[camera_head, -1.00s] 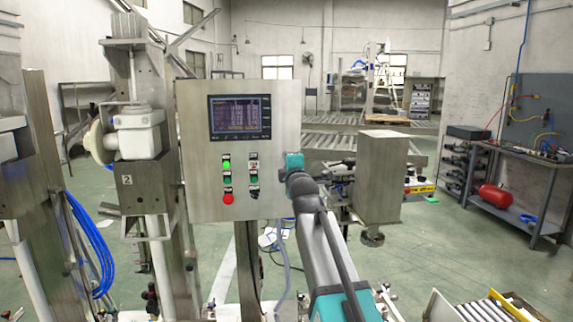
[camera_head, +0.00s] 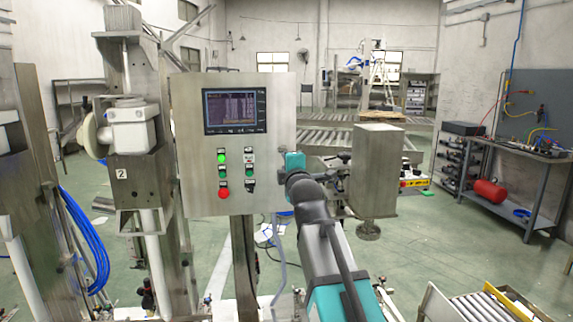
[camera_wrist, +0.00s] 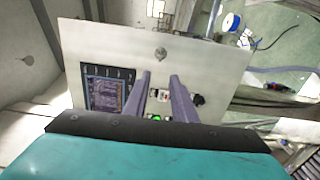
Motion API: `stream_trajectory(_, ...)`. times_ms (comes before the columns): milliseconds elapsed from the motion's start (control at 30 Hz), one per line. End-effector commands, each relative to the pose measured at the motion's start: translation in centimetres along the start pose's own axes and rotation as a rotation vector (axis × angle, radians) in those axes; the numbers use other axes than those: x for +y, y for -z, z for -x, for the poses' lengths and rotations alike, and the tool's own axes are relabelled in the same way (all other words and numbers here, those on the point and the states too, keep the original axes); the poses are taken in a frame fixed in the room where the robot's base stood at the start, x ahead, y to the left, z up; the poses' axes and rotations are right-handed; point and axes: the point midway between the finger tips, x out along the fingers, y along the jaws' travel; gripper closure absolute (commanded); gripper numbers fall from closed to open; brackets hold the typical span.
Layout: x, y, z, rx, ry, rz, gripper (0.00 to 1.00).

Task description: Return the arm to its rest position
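My arm reaches forward in the head view, with its teal wrist (camera_head: 294,166) at the right edge of the grey control panel (camera_head: 270,105). The fingers are hidden there. In the wrist view, my gripper (camera_wrist: 160,78) has two purple-grey fingers standing apart with nothing between them. They point across the control panel (camera_wrist: 205,60), over its button area. I cannot tell whether they touch it. The panel carries a dark screen (camera_head: 235,111), a lit green button (camera_head: 221,157), a red button (camera_head: 223,194) and several other controls.
A steel box on a post (camera_head: 375,170) stands just right of my arm. Machine columns (camera_head: 140,185) with blue hoses (camera_head: 88,240) stand at the left. A roller conveyor (camera_head: 480,308) is at the lower right, and a workbench (camera_head: 545,160) is along the right wall. Green floor between is open.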

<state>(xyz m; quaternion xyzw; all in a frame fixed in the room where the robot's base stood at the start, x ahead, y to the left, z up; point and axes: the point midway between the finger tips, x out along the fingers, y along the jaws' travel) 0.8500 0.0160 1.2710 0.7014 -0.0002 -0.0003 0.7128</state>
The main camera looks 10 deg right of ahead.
Motion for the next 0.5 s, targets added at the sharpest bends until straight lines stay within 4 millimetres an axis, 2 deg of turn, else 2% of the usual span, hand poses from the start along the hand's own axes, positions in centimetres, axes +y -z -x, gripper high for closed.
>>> stream_trajectory(267,-0.3,-0.1,-0.1,-0.001,0.004,0.000,0.76)
stream_trajectory(367,-1.3,-0.1,-0.4,-0.001,0.016,0.000,0.76)
stream_trajectory(500,-4.2,-0.1,-1.2,-0.002,0.052,0.001,0.76)
